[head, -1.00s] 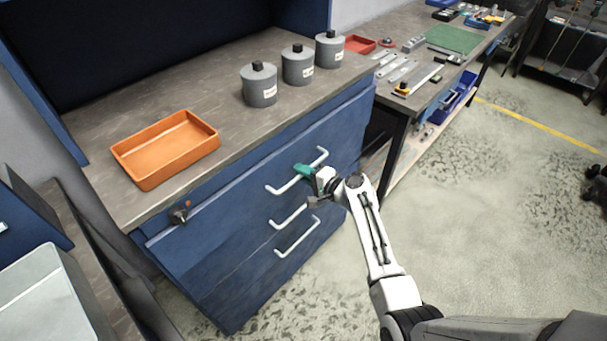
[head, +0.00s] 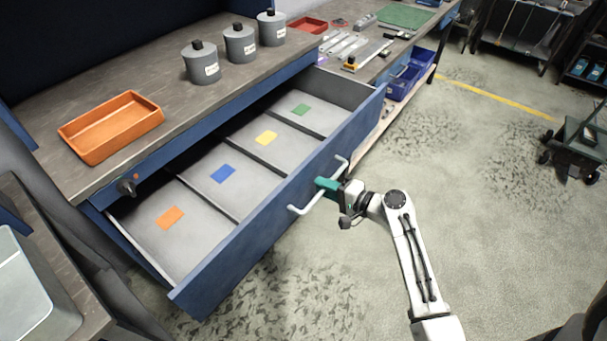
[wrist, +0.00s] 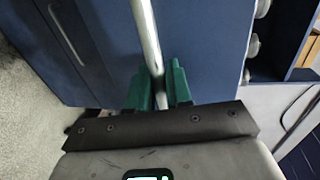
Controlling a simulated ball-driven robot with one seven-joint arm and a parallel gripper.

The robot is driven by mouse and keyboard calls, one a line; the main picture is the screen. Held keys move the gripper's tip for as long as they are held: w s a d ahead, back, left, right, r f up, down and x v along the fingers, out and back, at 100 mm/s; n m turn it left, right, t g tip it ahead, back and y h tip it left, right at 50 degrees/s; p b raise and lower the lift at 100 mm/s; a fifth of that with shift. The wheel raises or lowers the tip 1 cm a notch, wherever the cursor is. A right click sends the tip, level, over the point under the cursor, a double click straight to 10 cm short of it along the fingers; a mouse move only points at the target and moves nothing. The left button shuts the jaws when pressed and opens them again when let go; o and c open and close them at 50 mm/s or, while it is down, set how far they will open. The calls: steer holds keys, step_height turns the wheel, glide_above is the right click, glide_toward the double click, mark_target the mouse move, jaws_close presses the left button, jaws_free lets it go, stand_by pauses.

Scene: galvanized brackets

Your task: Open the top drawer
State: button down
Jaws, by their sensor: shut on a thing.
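The top drawer (head: 190,287) of the blue cabinet stands pulled well out in the head view. Inside are compartments with an orange, a blue, a yellow and a green patch on their floors. Its white bar handle (head: 302,209) is on the front face. My gripper (head: 327,185) is shut on this handle near its middle. In the wrist view the green fingers (wrist: 160,88) close on both sides of the handle bar (wrist: 148,35).
An orange tray (head: 110,128) and several grey canisters (head: 240,46) stand on the worktop above. A neighbouring bench holds a red tray (head: 307,25) and metal brackets. Blue bins (head: 404,80) sit under it.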

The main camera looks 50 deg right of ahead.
steer(key=shift+f+v, duration=0.25)
steer(key=shift+v, duration=0.9)
steer(key=shift+f+v, duration=0.2)
steer(key=shift+v, duration=0.9)
steer(key=shift+s, duration=0.1)
steer(key=c, duration=1.2)
jaws_free()
steer(key=shift+c, duration=0.2)
steer(key=b+v, duration=0.2)
steer(key=v, duration=0.8)
steer(key=shift+s, duration=0.4)
